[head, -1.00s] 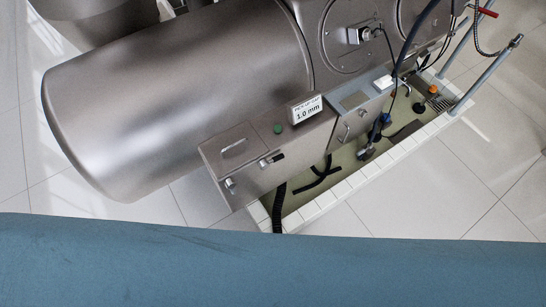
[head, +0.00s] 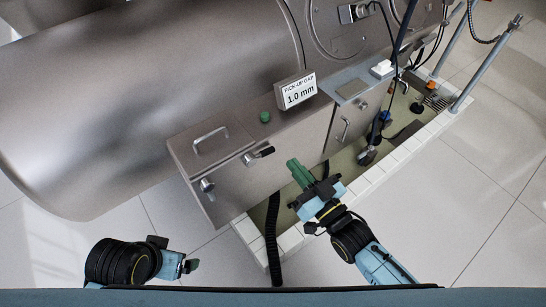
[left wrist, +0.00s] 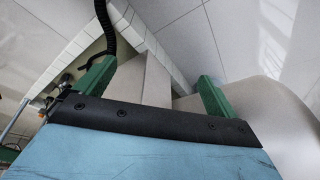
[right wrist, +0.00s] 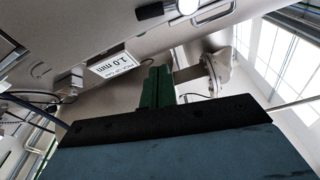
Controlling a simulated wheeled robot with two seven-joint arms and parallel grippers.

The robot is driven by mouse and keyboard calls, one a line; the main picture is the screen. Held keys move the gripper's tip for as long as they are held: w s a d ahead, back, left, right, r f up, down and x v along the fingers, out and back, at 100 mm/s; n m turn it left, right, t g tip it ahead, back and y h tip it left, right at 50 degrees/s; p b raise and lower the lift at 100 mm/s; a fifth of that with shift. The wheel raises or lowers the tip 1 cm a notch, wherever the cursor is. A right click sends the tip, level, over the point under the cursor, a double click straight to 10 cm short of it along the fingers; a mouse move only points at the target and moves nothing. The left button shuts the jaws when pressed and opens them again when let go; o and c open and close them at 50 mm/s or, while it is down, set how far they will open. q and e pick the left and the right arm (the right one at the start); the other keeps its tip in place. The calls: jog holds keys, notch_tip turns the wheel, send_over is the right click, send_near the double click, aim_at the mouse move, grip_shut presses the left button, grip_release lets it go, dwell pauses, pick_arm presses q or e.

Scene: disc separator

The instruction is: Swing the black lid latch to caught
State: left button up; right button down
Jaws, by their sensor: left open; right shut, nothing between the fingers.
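The black lid latch (head: 265,152) is a short black handle on a metal pivot, at the top front edge of the grey metal box (head: 240,190). In the head view its handle points right and slightly up. A black handle on a metal pivot, likely this latch, shows at the top of the right wrist view (right wrist: 150,11). My right gripper (head: 293,164) is shut and empty, its green fingers right of the latch and apart from it in the picture. My left gripper (head: 192,266) is low at the left, away from the box; its fingers stand apart in the left wrist view (left wrist: 155,82).
A lid handle (head: 210,138), a green button (head: 265,117) and a "PICK-UP GAP 1.0 mm" sign (head: 297,91) are on the machine. A second metal knob (head: 207,187) is on the box front. A black hose (head: 272,235) hangs below. Tiled floor is clear in front.

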aim_at(265, 142)
jog(key=b+x, duration=0.3)
jog(key=x, duration=0.6)
jog(key=shift+w+a, duration=0.2)
jog(key=shift+w, duration=0.15)
jog(key=f+b, duration=0.1)
jog(key=s+f, duration=0.1)
jog(key=f, duration=0.1)
jog(key=shift+f+b, duration=0.15)
jog(key=shift+b, duration=0.25)
pick_arm(q)
jog(key=w+d+r+t+h, duration=0.1)
jog(key=w+d+r+t, duration=0.2)
jog(key=w+r+t, duration=0.2)
jog(key=w+d+r+t+h, duration=0.2)
jog(key=w+d+r+t, duration=0.1)
jog(key=w+r+t, duration=0.2)
jog(key=shift+w+d+r+m, duration=0.3)
jog(key=shift+w+r, duration=0.5)
jog(key=shift+r, duration=0.55)
pick_arm(e)
jog(key=shift+f, duration=0.2)
pick_arm(q)
jog(key=shift+a, duration=0.1)
